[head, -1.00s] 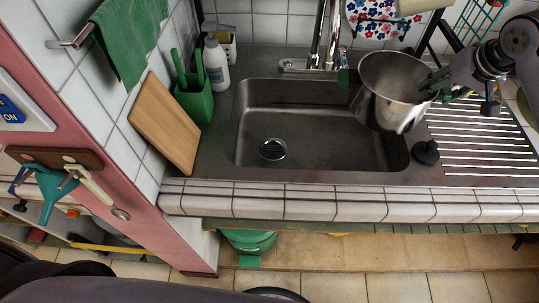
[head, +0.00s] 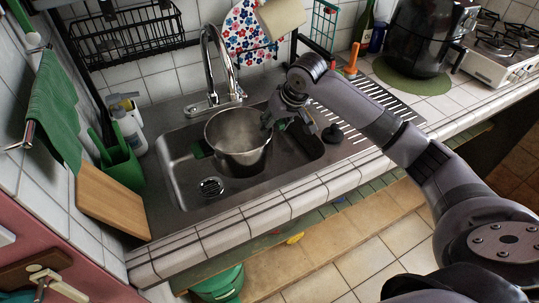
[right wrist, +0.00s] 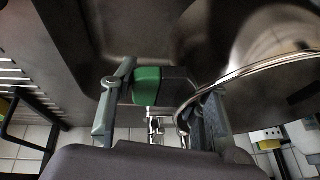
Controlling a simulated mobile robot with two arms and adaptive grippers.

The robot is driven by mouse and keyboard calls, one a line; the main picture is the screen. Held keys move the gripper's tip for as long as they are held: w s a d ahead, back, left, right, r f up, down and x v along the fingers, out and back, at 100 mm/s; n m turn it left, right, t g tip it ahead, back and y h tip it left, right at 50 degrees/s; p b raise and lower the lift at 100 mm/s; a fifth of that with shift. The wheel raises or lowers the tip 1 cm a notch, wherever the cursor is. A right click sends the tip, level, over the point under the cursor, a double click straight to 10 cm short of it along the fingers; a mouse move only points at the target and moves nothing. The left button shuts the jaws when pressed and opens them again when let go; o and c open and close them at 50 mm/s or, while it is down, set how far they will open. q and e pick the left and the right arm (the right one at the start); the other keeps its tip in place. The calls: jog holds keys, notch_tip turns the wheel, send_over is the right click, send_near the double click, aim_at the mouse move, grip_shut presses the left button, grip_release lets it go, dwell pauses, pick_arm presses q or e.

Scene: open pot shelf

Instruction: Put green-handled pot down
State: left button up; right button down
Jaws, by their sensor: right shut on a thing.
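The green-handled pot (head: 238,135) is an open steel pot over the sink basin (head: 178,185), roughly upright. I cannot tell whether its base touches the basin floor. The right wrist view shows that green handle (right wrist: 147,86) between the fingers, with the pot's shiny rim (right wrist: 265,68) beside the right finger. My left gripper is out of view.
The faucet (head: 213,65) stands behind the basin. A green holder (head: 121,163), bottles (head: 130,127) and a cutting board (head: 110,203) are at left. A dark appliance (head: 425,38) stands at back right.

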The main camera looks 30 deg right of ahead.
jog(key=f, duration=1.1)
jog(key=shift+w+d+f, duration=0.1)
jog(key=shift+w+d, duration=0.05)
jog(key=shift+d, duration=0.1)
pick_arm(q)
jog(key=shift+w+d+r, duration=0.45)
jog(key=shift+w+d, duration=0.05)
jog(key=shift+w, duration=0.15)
pick_arm(e)
jog(key=shift+f, duration=0.1)
pick_arm(q)
jog(key=shift+p, duration=0.3)
pick_arm(e)
jog(key=shift+f, duration=0.1)
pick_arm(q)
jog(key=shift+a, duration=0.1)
pick_arm(e)
jog(key=c, duration=0.9)
grip_release()
jog(key=shift+f, duration=0.1)
